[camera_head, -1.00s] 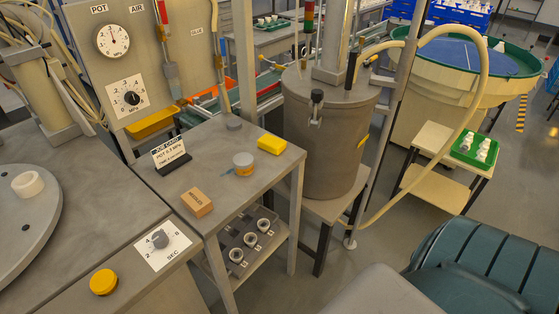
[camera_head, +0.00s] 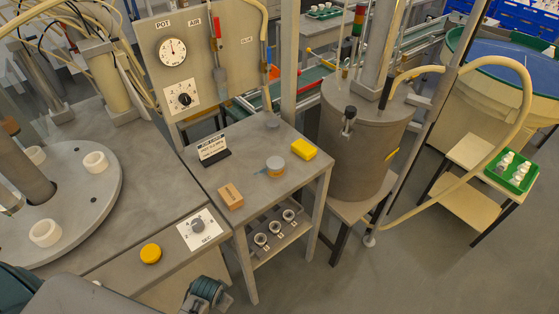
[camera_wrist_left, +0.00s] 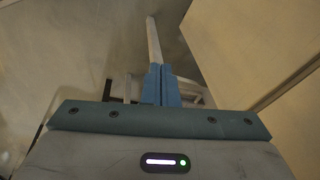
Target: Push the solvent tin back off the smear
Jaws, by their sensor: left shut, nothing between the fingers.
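The solvent tin (camera_head: 275,166) is a short round tin with a grey top, upright on the small grey side table (camera_head: 248,144). A bluish smear (camera_head: 261,171) shows at its left edge; whether the smear runs under the tin is hidden. My left gripper (camera_wrist_left: 161,84) is shut and empty in the left wrist view, its blue fingers together. The tin is not recognizable in that view. In the head view, a dark teal part of my own body shows at the bottom edge, well apart from the tin. My right gripper is not in view.
A large grey pot (camera_head: 361,145) stands beyond the table's right edge. A yellow button (camera_head: 151,253) is on the left bench.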

